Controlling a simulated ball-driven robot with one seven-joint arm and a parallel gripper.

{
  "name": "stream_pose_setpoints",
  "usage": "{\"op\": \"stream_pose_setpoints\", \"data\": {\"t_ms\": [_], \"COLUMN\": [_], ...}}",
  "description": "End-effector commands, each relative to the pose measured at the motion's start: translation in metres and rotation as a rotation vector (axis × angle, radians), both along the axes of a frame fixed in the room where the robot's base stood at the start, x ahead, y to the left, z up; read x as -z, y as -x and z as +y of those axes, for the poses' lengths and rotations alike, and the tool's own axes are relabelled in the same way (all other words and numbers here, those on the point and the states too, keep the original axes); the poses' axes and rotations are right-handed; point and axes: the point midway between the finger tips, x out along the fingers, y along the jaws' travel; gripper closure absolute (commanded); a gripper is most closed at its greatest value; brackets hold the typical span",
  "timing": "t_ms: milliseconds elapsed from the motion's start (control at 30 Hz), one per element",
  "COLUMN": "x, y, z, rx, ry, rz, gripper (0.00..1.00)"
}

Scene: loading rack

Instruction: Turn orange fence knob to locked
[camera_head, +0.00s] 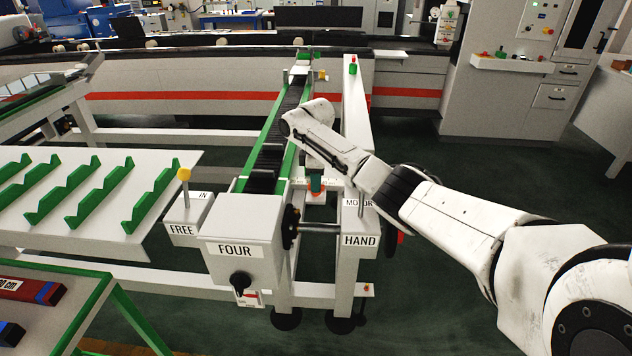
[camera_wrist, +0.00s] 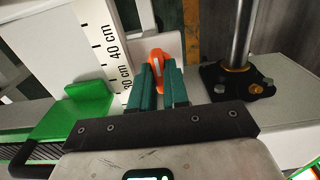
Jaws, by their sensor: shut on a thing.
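The orange fence knob (camera_wrist: 156,57) shows in the wrist view as a small upright orange piece against a pale plate, beside a ruler strip. My gripper (camera_wrist: 158,78) has its two teal fingers closed on the knob's lower part, one on each side. The fingers hide part of the knob, and I cannot tell from its angle whether it is locked.
A ruler strip (camera_wrist: 115,45) and a green bracket (camera_wrist: 80,105) lie left of the knob in the wrist view. A metal post on a black base (camera_wrist: 238,82) stands close right. In the head view, a box marked FOUR (camera_head: 240,225) stands at the conveyor's near end.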

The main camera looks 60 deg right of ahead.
Motion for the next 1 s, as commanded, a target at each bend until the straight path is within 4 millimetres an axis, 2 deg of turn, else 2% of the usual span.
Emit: {"op": "stream_pose_setpoints", "data": {"t_ms": [267,467,1000], "x": [-0.0003,-0.0008,-0.0010], "y": [0.0001,0.0001,-0.0003], "z": [0.0004,0.0008,0.0014], "rx": [0.016,0.095,0.566], "ry": [-0.001,-0.002,-0.004], "rz": [0.002,0.002,0.004], "gripper": [1.00,1.00,1.00]}}
